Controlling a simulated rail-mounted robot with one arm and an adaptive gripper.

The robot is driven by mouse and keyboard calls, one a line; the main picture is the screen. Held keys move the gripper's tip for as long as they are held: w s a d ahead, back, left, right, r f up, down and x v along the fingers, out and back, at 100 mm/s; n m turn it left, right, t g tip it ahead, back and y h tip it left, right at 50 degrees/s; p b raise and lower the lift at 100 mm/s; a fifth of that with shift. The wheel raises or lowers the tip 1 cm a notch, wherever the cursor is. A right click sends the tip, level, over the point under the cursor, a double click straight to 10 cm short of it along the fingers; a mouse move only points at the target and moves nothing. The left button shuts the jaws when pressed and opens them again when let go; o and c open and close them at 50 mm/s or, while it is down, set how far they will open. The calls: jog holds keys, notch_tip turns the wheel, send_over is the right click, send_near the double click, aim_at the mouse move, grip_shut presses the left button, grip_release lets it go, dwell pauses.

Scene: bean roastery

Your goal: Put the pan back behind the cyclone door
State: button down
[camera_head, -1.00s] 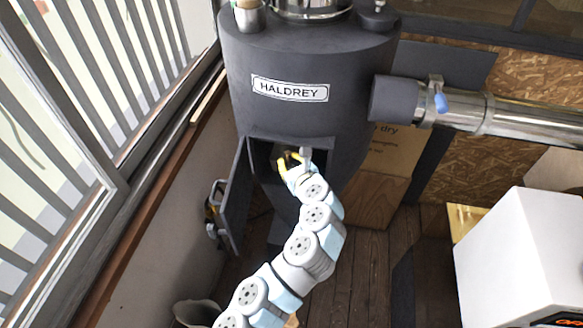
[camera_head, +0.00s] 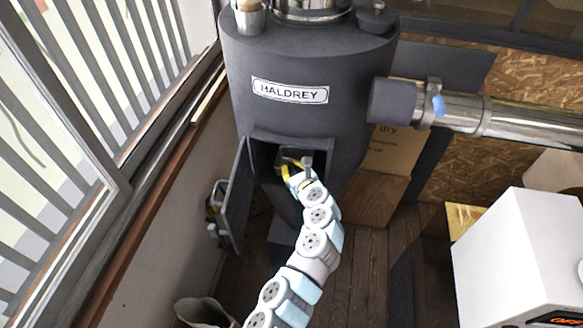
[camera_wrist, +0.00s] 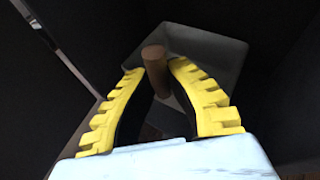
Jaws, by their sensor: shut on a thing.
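The dark cyclone (camera_head: 310,115) has a square opening low on its front, and its door (camera_head: 236,195) hangs open to the left. My gripper (camera_head: 292,167) has yellow fingers and is at the opening. In the wrist view my gripper (camera_wrist: 155,68) is shut on the brown handle (camera_wrist: 154,58) of the pan. The grey pan (camera_wrist: 208,52) lies just beyond the fingertips, with dark walls around it. In the head view the pan (camera_head: 289,153) shows only as a small grey patch inside the opening. Its far end is hidden.
A slatted window and wall (camera_head: 165,230) run close on the left. A metal pipe (camera_head: 510,120) leaves the cyclone to the right. A white machine (camera_head: 515,260) stands at the right. A pale container (camera_head: 203,312) is at the bottom left. Bare wooden floor (camera_head: 360,270) lies right of my arm.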

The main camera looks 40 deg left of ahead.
jog(key=shift+f, duration=0.25)
jog(key=shift+w+f, duration=0.1)
jog(key=shift+f, duration=0.05)
jog(key=c, duration=1.2)
grip_release()
jog(key=shift+r+v, duration=0.2)
jog(key=shift+v, duration=0.75)
jog(key=shift+s+d+r, duration=0.1)
jog(key=shift+s+d, duration=0.2)
jog(key=shift+d, duration=0.25)
jog(key=shift+b+v, duration=1)
jog(key=shift+v, duration=3.45)
